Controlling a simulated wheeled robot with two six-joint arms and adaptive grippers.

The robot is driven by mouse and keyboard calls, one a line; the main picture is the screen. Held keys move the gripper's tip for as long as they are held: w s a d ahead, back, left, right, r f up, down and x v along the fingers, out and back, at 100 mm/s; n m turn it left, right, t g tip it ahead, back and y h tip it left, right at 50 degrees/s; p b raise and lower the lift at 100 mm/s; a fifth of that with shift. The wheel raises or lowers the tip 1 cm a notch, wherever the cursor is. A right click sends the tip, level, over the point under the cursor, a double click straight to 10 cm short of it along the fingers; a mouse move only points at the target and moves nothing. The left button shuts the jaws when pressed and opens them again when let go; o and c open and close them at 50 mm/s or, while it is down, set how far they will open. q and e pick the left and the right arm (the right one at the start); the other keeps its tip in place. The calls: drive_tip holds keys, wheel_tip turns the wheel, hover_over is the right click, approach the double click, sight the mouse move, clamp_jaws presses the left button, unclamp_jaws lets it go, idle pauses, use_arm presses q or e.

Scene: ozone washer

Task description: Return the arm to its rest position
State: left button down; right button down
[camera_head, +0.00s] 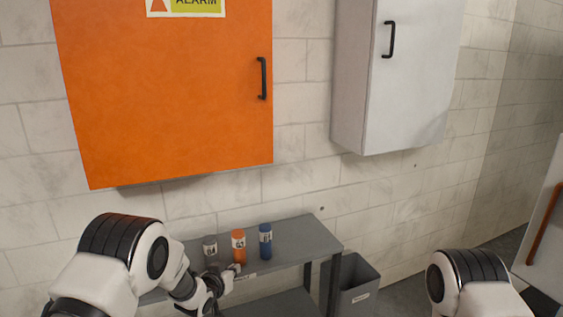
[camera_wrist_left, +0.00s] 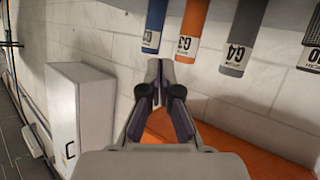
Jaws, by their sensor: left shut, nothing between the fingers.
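My left gripper (camera_head: 232,271) is shut and empty, low in front of the shelf by the front edge, near the orange bottle. In the left wrist view its fingertips (camera_wrist_left: 159,70) are together with nothing between them. My right gripper is out of view; only part of my right arm shows at the lower right.
A grey bottle (camera_head: 210,248), an orange bottle (camera_head: 238,245) and a blue bottle (camera_head: 265,240) stand on a grey shelf (camera_head: 300,240). An orange cabinet (camera_head: 170,100) and a white cabinet (camera_head: 415,90) hang above, both closed. A grey bin (camera_head: 358,290) stands right of the shelf.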

use_arm(q)
drive_tip(key=s+a+f+n+g+y, duration=0.1)
drive_tip(key=s+a+f+g, duration=0.25)
drive_tip(key=s+f, duration=0.7)
drive_tip(key=s+a+f+n+g+y, duration=0.1)
drive_tip(key=s+a+f+g, duration=0.25)
drive_tip(key=s+f, duration=0.75)
drive_tip(key=s+a+r+g, duration=0.1)
drive_tip(key=s+g, duration=0.1)
drive_tip(key=s, duration=0.8)
drive_tip(key=s+a+r+g+y, duration=0.1)
drive_tip(key=s+g, duration=0.1)
drive_tip(key=s, duration=0.8)
drive_tip(key=s+a+r+g, duration=0.1)
drive_tip(key=s, duration=0.9)
drive_tip(key=shift+a+g+y, duration=0.3)
drive_tip(key=shift+g, duration=0.1)
drive_tip(key=shift+s, duration=0.1)
